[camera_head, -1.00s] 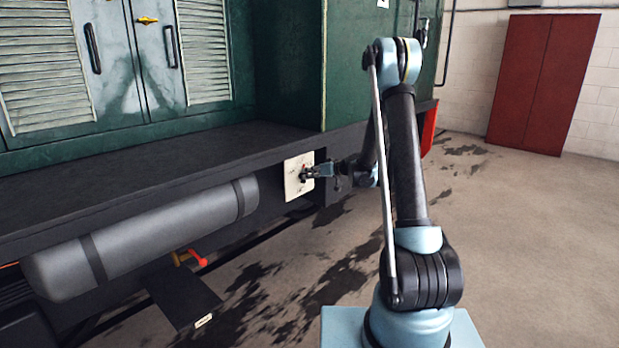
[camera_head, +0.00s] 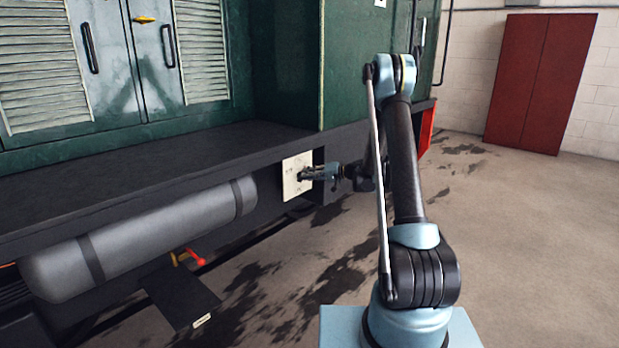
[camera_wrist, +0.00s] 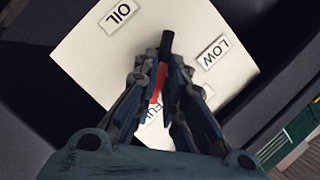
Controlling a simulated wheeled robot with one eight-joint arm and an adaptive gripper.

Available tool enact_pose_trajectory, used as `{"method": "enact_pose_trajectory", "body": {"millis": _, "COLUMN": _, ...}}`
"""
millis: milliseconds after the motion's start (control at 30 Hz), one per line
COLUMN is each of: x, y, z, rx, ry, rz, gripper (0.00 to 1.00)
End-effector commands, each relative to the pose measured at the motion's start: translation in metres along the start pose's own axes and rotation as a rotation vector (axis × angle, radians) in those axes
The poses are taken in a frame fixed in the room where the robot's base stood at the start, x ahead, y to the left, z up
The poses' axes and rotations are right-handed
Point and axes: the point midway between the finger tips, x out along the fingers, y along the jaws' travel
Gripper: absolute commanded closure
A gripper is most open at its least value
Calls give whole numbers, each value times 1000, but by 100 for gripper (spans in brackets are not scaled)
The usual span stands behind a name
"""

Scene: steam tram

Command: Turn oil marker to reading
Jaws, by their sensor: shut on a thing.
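The oil marker (camera_wrist: 167,45) shows in the wrist view as a dark peg with a red part (camera_wrist: 158,82). It sits in front of a white plate (camera_wrist: 90,60) labelled OIL (camera_wrist: 119,15) and LOW (camera_wrist: 213,52). A third label, partly hidden behind my fingers, seems to read FULL (camera_wrist: 158,112). My gripper (camera_wrist: 162,72) is shut on the marker, with a finger on each side. In the head view the plate (camera_head: 290,187) is on the side of the dark frame, and my gripper (camera_head: 307,174) reaches it from the right. The marker's exact pointing direction is hard to tell.
A grey cylindrical tank (camera_head: 150,238) hangs left of the plate under the dark ledge (camera_head: 140,165). An orange-red handle (camera_head: 190,257) and a dark step (camera_head: 182,292) are below it. A red cabinet (camera_head: 540,85) stands far right. The stained floor between is open.

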Motion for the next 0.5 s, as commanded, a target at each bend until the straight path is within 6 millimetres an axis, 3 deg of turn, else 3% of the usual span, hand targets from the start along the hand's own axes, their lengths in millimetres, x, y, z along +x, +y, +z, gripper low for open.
{"method": "enact_pose_trajectory", "body": {"millis": 433, "x": 0, "y": 2, "z": -2, "rx": 8, "ry": 3, "rz": 0, "gripper": 100}}
{"method": "enact_pose_trajectory", "body": {"millis": 467, "x": 0, "y": 2, "z": -2, "rx": 8, "ry": 3, "rz": 0, "gripper": 82}}
{"method": "enact_pose_trajectory", "body": {"millis": 500, "x": 0, "y": 2, "z": -2, "rx": 8, "ry": 3, "rz": -1, "gripper": 73}}
